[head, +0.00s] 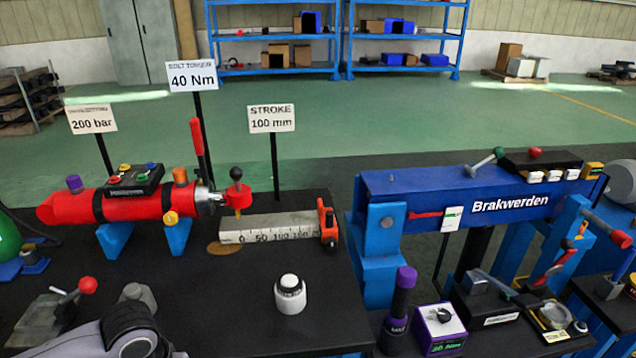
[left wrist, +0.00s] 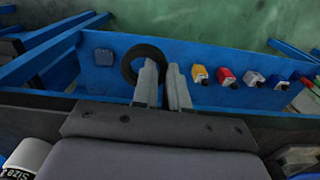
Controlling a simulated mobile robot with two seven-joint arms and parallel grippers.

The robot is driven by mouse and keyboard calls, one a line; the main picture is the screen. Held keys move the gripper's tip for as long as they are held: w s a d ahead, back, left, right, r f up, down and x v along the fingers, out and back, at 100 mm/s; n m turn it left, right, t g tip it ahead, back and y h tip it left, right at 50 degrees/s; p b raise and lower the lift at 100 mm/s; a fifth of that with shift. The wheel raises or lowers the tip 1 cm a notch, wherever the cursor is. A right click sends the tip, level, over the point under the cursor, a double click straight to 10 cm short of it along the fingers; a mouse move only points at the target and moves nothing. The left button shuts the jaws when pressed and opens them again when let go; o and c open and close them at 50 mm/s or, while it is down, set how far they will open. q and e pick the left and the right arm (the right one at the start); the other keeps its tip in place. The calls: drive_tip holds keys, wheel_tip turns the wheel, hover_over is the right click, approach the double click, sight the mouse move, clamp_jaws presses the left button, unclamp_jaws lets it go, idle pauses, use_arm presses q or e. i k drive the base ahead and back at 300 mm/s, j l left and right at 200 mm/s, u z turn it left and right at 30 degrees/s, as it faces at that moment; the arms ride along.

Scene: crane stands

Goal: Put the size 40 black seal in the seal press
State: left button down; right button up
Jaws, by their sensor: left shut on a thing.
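A black ring seal (left wrist: 127,66) shows in the left wrist view, upright against a blue panel. My left gripper (left wrist: 164,67) is at its right side, with the fingers close together and shut on it; the fingers hide part of the ring. I cannot read a size on the seal. In the head view only part of my left arm shows at the lower left, and its gripper is out of frame. My right gripper is in neither view. I cannot tell for sure which device is the seal press.
The blue panel (left wrist: 110,75) carries yellow (left wrist: 199,73), red (left wrist: 226,77) and other coloured pieces right of the gripper. In the head view, a red cylinder (head: 75,205) lies on the dark bench, and a blue Brakwerden machine (head: 430,205) stands right. A white-and-black knob (head: 290,295) stands mid-bench.

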sight(554, 313)
drive_tip(key=l, duration=0.65)
drive_tip(key=l+z, duration=0.1)
drive_tip(key=l, duration=0.55)
drive_tip(key=i+l, duration=0.15)
drive_tip(key=l, duration=0.45)
drive_tip(key=l+z, duration=0.1)
drive_tip(key=l, duration=0.55)
drive_tip(key=i+l, duration=0.1)
drive_tip(key=l, duration=0.55)
drive_tip(key=i+l+z, duration=0.1)
drive_tip(key=l, duration=0.5)
drive_tip(key=i+l, duration=0.1)
drive_tip(key=l, duration=0.55)
